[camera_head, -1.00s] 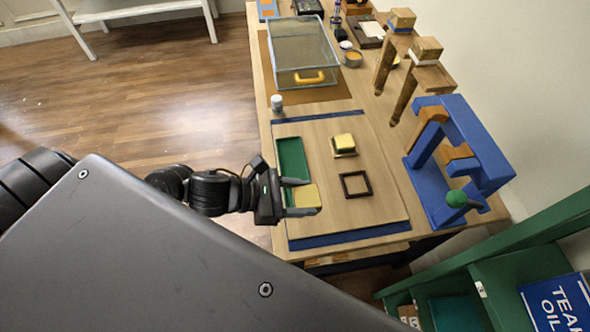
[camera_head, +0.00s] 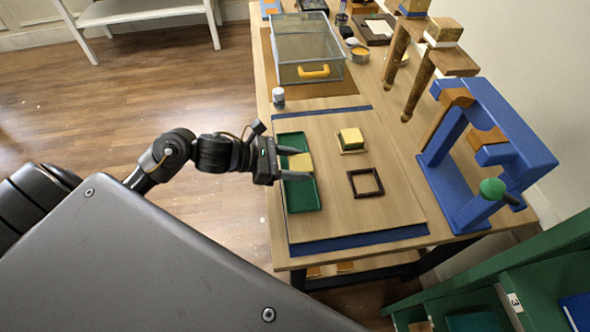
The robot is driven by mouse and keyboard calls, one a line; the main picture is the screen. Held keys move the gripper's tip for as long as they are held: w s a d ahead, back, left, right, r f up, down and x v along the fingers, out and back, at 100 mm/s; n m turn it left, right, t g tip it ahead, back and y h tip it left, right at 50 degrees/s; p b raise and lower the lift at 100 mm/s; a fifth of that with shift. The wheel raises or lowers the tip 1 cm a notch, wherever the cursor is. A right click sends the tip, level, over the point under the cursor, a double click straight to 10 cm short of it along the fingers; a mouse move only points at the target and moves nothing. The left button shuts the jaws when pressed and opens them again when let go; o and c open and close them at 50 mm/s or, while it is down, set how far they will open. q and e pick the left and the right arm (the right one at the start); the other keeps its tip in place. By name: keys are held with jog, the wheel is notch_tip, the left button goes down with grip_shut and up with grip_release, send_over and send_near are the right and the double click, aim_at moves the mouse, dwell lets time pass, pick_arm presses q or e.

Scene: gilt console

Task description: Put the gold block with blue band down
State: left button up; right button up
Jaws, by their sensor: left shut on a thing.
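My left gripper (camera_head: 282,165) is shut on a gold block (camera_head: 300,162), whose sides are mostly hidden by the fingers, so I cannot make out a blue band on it. The block is over the green tray (camera_head: 303,197); whether it touches the tray is not clear. A second gold block (camera_head: 352,138) sits on a small pale base on the wooden board (camera_head: 335,205), to the right of the tray. A dark square frame (camera_head: 365,195) lies empty on the board below that block. My right gripper is not in view.
A clear bin (camera_head: 307,50) with a yellow handle stands behind the board, with a small white-capped jar (camera_head: 278,97) near it. A blue press (camera_head: 465,150) with a green knob stands at right. Wooden stands at upper right carry blocks. The board's front part is clear.

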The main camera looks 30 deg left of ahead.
pick_arm(q)
jog(key=f, duration=0.1)
jog(key=f+p, duration=0.1)
jog(key=f, duration=0.1)
jog(key=shift+w+a+f, duration=0.15)
jog(key=shift+w, duration=0.05)
jog(key=shift+f, duration=0.15)
jog(key=shift+f, duration=0.1)
jog(key=shift+f, duration=0.1)
jog(key=o, duration=1)
jog(key=shift+c, duration=0.2)
